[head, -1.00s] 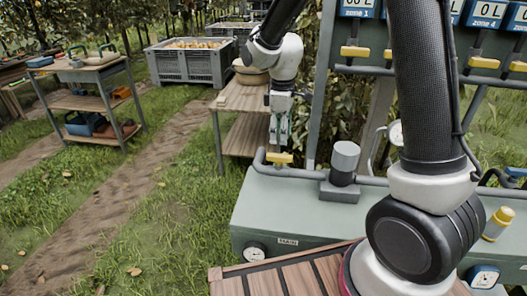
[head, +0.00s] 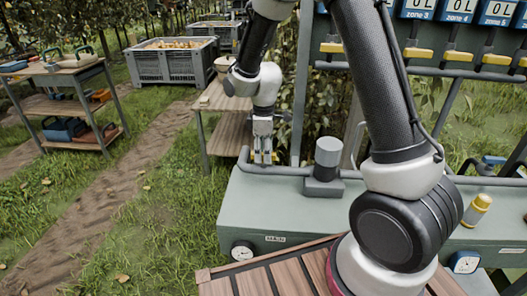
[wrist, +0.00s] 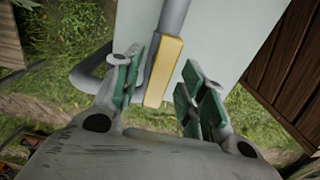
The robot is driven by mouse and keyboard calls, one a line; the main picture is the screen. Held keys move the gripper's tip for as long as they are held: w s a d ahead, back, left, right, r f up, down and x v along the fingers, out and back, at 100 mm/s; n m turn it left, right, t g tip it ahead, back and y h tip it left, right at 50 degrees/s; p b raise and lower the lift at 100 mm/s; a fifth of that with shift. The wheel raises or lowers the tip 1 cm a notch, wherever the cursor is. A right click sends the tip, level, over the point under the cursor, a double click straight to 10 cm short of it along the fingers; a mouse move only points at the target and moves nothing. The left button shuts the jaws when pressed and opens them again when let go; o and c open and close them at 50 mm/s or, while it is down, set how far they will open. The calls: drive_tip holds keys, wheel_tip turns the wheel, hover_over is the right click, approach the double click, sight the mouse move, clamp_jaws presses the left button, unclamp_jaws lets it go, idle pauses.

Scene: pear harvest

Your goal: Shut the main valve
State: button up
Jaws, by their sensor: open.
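The main valve's yellow lever handle (wrist: 165,72) lies along a grey pipe (wrist: 173,16) at the left end of the green tank (head: 245,205). In the wrist view, the handle sits between my gripper's two green-padded fingers, with a gap on each side. My gripper (head: 263,150) is open and points down at the handle in the head view. There the fingers hide most of the handle; only a bit of yellow shows. I cannot tell whether a finger touches it.
A grey cylinder (head: 328,152) on a block stands on the tank right of my gripper. Several yellow-handled zone valves (head: 411,52) line the rack above. A wooden shelf table (head: 228,130) stands behind. A slatted wooden surface (head: 285,275) is in front. Grass lies open at left.

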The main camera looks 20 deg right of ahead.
clamp_jaws()
drive_tip(key=shift+m, duration=0.3)
drive_tip(key=m, duration=0.8)
drive_tip(key=shift+m, duration=0.4)
drive_tip(key=m, duration=0.4)
drive_tip(key=shift+m, duration=2.2)
